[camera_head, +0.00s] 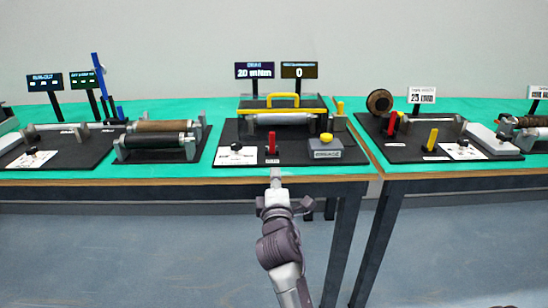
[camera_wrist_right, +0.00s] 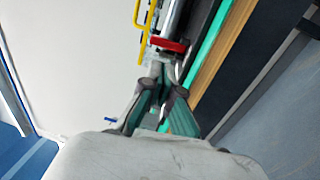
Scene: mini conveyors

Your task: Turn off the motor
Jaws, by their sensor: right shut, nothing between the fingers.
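The middle conveyor station stands on a black board (camera_head: 222,158) near the table's front edge. It has a small red lever (camera_head: 272,144) standing at the front and a grey box with a yellow button (camera_head: 326,138). My right gripper (camera_head: 276,174) is shut and empty, just in front of the red lever at the table's edge. In the right wrist view the red lever (camera_wrist_right: 168,44) shows just beyond the fingertips (camera_wrist_right: 164,60). I cannot tell whether they touch it. No label on the station reads motor clearly. My left gripper is not in view.
A yellow handle (camera_head: 283,96) arches over the station's roller. Displays (camera_head: 254,70) stand behind it. Other roller stations stand left (camera_head: 160,140) and right (camera_head: 420,140), the right one with a yellow peg (camera_head: 431,140). The floor before the tables is clear.

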